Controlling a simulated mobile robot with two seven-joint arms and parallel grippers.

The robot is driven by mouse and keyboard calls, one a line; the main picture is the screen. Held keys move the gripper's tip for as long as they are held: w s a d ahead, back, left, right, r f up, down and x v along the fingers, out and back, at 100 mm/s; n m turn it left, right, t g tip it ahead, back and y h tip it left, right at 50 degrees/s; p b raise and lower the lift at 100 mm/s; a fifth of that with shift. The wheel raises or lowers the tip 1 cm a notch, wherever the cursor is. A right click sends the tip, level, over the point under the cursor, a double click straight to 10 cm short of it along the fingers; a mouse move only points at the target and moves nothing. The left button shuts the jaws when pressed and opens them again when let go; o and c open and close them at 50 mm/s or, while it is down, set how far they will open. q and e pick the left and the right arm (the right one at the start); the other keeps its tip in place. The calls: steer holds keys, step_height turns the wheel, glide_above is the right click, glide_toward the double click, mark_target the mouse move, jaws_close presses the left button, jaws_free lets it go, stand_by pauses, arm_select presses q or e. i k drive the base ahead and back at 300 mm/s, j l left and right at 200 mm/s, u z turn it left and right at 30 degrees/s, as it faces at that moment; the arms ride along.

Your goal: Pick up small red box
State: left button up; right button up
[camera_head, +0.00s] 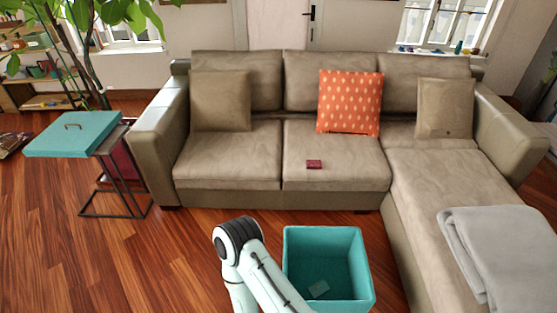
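A small red box (314,164) lies on the seat of the beige sofa (230,160), on the middle cushion near its front part. It sits below an orange patterned pillow (350,101) and apart from it. One of my arms shows at the bottom middle, in front of the sofa, as a pale link with a dark joint. Its gripper is out of the picture. My other arm and gripper are also out of view. Nothing is seen touching the red box.
A teal open bin (365,280) with a small grey item (319,289) inside stands on the floor by my arm. A side table with a teal case (72,135) stands left. A grey blanket (505,250) lies on the chaise at right. Wooden floor at left is clear.

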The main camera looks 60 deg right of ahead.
mark_target(311, 165)
steer(key=i+z, duration=0.45)
steer(key=i, duration=0.25)
steer(key=i+j+z, duration=0.2)
steer(key=i+z, duration=0.25)
steer(key=i, duration=0.25)
steer(key=i+l+z, duration=0.15)
steer(key=i+z, duration=1.05)
steer(key=z, duration=0.15)
steer(key=i+l+z, duration=0.2)
steer(key=i, duration=0.35)
steer(key=i+z, duration=0.15)
steer(key=i, duration=0.4)
